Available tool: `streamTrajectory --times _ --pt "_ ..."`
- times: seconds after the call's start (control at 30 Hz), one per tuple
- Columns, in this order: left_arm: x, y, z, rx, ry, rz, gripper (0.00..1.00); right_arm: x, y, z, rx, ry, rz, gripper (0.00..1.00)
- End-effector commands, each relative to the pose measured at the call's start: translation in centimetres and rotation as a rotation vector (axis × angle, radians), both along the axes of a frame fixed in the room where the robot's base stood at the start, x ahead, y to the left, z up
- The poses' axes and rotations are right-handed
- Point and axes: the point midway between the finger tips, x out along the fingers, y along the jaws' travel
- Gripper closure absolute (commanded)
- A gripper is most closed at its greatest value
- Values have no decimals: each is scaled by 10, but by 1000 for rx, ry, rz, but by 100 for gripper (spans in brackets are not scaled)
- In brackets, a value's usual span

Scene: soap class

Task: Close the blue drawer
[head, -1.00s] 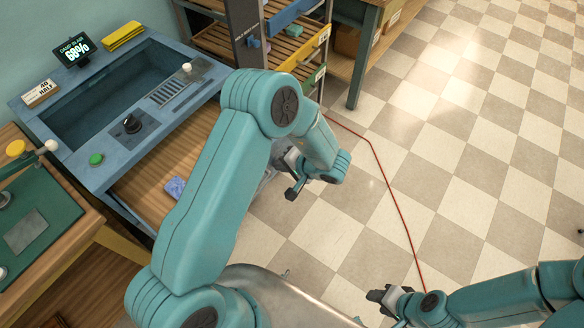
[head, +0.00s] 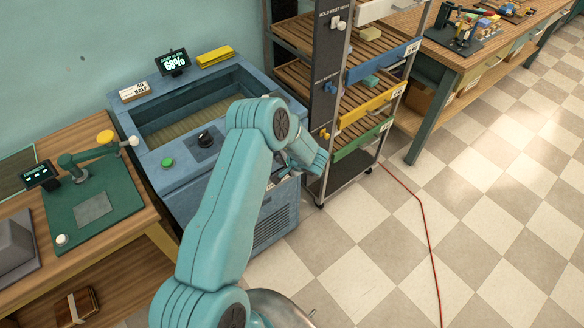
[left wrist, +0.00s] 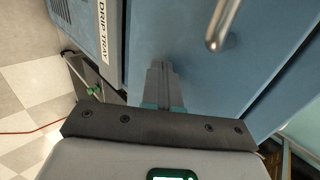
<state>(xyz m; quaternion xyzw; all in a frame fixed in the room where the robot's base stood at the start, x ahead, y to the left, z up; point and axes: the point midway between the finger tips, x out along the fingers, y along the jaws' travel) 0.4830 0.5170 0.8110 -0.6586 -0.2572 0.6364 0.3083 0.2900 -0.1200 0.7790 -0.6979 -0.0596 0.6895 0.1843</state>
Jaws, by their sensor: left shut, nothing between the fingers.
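In the left wrist view a broad blue front panel (left wrist: 195,85) fills the middle, with a metal handle (left wrist: 222,25) above and a DRIP TRAY label (left wrist: 101,25) beside it. It appears to be the front of the blue cabinet (head: 160,190) in the head view, mostly hidden by my left arm. No pulled-out wooden interior shows there. My left gripper (left wrist: 162,72) is shut and empty, its fingertips close to the panel; I cannot tell whether they touch. My right gripper is out of view.
The rack (head: 328,110) stands right of the cabinet, with yellow (head: 372,104) and green (head: 358,142) fronts. A wooden bench with a green mat (head: 125,205) is at left. A red cable (head: 425,215) crosses the otherwise clear tiled floor at right.

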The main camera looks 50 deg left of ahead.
Motion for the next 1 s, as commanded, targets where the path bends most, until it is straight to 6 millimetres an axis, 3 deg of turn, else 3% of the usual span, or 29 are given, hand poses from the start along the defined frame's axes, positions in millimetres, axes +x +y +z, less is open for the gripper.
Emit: streamTrajectory --times 0.33,1.0 --pt "0 20 0 2 -1 2 100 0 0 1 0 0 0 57" --pt "-5 16 5 9 -2 4 100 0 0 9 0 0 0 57"
